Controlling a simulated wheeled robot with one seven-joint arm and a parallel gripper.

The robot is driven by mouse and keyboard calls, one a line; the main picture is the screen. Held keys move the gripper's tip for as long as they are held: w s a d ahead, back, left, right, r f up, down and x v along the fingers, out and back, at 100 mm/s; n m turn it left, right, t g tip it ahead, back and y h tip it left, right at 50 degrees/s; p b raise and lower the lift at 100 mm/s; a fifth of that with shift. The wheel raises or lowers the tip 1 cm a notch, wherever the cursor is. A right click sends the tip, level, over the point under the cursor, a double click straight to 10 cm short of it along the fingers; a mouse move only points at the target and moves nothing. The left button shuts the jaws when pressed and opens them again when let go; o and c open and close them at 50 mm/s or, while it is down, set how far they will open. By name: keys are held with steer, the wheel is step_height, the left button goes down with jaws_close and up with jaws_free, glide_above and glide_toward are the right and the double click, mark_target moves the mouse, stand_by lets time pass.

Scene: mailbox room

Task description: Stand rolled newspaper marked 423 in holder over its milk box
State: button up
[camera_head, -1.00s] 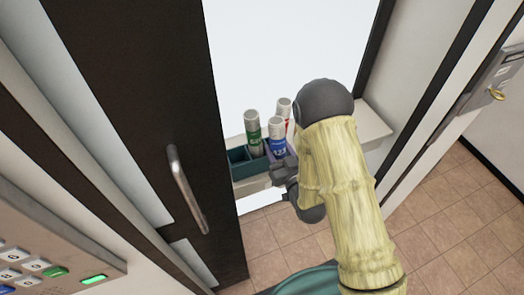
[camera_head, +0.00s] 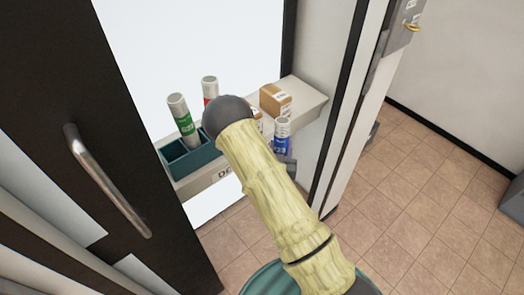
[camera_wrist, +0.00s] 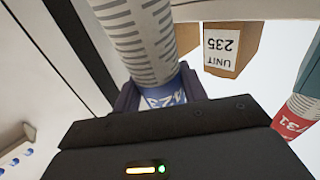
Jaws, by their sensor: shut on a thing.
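In the head view my arm hides most of the gripper. A teal compartment holder (camera_head: 195,160) sits at the shelf's left end. No milk box is clearly identifiable.
A green-banded roll (camera_head: 183,120) stands at the teal holder, and a red-banded roll (camera_head: 209,88) stands behind it. A brown box marked UNIT 235 (camera_wrist: 222,48) is near the held roll.

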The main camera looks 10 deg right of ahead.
mark_target(282, 145)
steer(key=shift+s+d+r, duration=0.1)
steer(key=shift+d, duration=0.2)
steer(key=r+p, duration=0.1)
steer(key=p, duration=0.1)
steer(key=shift+r+p, duration=0.2)
steer(key=shift+p, duration=0.15)
steer(key=shift+w+r+p, duration=0.35)
steer(key=shift+r+p, duration=0.45)
steer(key=shift+p, duration=0.45)
steer(key=r+n+y+p, duration=0.1)
steer(key=r+p, duration=0.3)
steer(key=p, duration=0.3)
steer(key=w+r+n+y+p, duration=0.1)
steer(key=r+y+p, duration=0.1)
steer(key=r+p, duration=0.3)
steer(key=r+n+y+p, duration=0.1)
steer(key=r+p, duration=0.4)
steer(key=p, duration=0.6)
steer(key=shift+w+t+y, duration=0.25)
steer(key=shift+t+y, duration=0.05)
steer(key=shift+y, duration=0.2)
steer(key=shift+f, duration=0.2)
steer(key=shift+f, duration=0.1)
